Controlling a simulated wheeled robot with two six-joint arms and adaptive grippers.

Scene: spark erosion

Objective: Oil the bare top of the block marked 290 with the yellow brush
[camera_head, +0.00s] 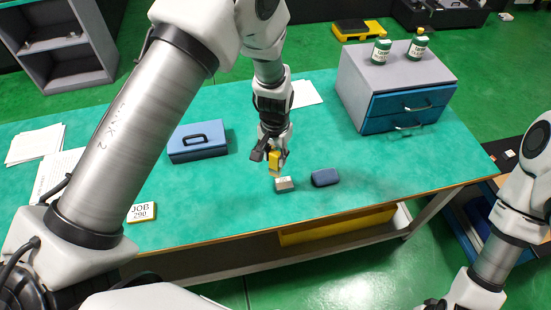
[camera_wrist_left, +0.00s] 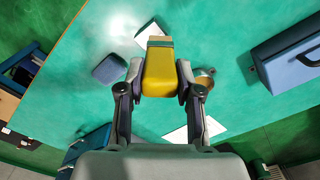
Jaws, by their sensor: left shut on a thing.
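My left gripper (camera_head: 273,153) is shut on the yellow brush (camera_head: 274,158). In the left wrist view the brush (camera_wrist_left: 160,72) sits between the two fingers, its pale tip pointing away from the gripper. A small grey block (camera_head: 285,185) with a pale top lies on the green table just below the brush tip. I cannot read a mark on it, and cannot tell whether the tip touches it. In the left wrist view the block's pale top (camera_wrist_left: 149,31) shows beyond the brush, partly hidden. A card (camera_head: 142,212) reading JOB 290 lies at the table's front left. My right gripper is out of view.
A dark blue rounded pad (camera_head: 325,177) lies right of the block. A blue case (camera_head: 198,142) lies to the left. A drawer cabinet (camera_head: 395,85) with two green bottles stands at the back right. A round metal thing (camera_wrist_left: 206,76) is partly hidden behind a finger. Papers lie far left.

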